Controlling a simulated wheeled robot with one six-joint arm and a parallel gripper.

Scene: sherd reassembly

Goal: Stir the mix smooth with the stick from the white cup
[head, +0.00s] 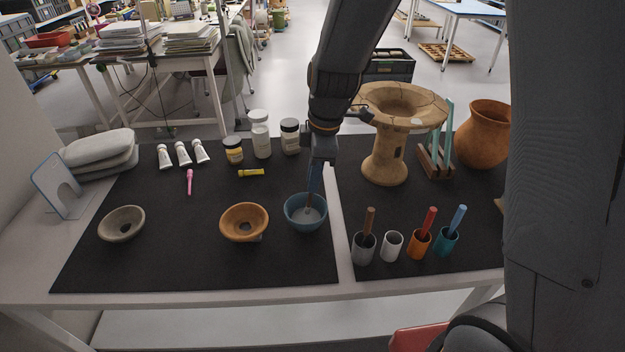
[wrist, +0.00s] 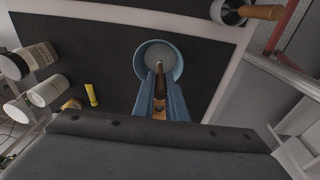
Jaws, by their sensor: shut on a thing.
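My gripper (head: 313,186) points down over the blue bowl (head: 291,222) and is shut on a slim brown stick (head: 308,204). The stick's lower end is inside the bowl, at the pale grey mix (head: 306,217). In the wrist view, the blue fingers (wrist: 160,92) flank the stick (wrist: 160,80), with the bowl's rim (wrist: 140,60) around its tip. I cannot tell how deep the tip is or how smooth the mix is. The white cup (head: 392,248) stands at the front right and holds no stick.
A grey cup (head: 364,252) with a brown handle, an orange cup (head: 418,247) and a teal cup (head: 445,245) stand near the white cup. An orange-brown bowl (head: 235,228) sits left of the blue one. A tall clay stand (head: 384,160) and jars (head: 260,140) are behind.

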